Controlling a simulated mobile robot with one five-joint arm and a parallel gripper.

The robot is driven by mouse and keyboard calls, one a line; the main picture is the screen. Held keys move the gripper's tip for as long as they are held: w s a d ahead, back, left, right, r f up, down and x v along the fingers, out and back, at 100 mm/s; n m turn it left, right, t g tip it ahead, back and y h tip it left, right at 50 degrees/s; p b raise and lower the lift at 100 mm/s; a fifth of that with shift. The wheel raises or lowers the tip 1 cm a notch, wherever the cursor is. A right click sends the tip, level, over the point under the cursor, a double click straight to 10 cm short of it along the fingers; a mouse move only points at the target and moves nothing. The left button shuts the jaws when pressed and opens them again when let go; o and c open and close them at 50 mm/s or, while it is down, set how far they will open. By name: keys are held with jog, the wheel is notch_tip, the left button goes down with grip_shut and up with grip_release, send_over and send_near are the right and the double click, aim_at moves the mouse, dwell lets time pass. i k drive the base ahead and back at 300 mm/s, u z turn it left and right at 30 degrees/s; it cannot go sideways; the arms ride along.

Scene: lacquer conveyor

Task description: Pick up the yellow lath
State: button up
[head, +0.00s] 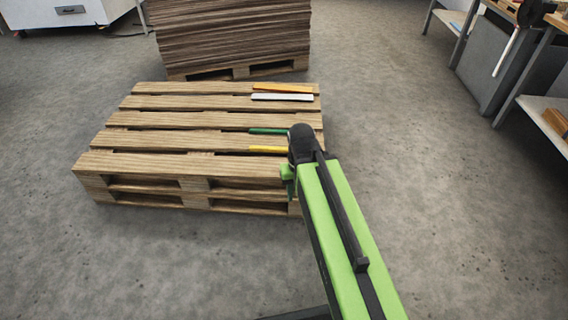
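The yellow lath (267,149) lies flat near the front right of a wooden pallet (140,163). Its right end meets the dark end of my arm in the picture, so part of it may be hidden. My gripper (289,180) is mostly hidden behind the arm's end, at the pallet's right front edge. Only a small green and dark part shows, just right of and below the lath. I cannot tell whether it is open or touching anything.
A green lath (268,131), a white lath (282,97) and an orange lath (282,87) lie farther back on the pallet. A stack of brown boards (232,35) stands behind. Workbenches (490,65) line the right. Floor between them and the pallet is clear.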

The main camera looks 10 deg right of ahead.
aim_at(252, 148)
jog(key=u, duration=0.25)
jog(key=i, duration=0.55)
jog(key=u, duration=0.5)
jog(key=i, duration=0.85)
jog(key=u, duration=0.45)
jog(key=k, duration=0.8)
jog(key=u, duration=0.2)
jog(key=i, duration=0.8)
jog(key=z, duration=0.1)
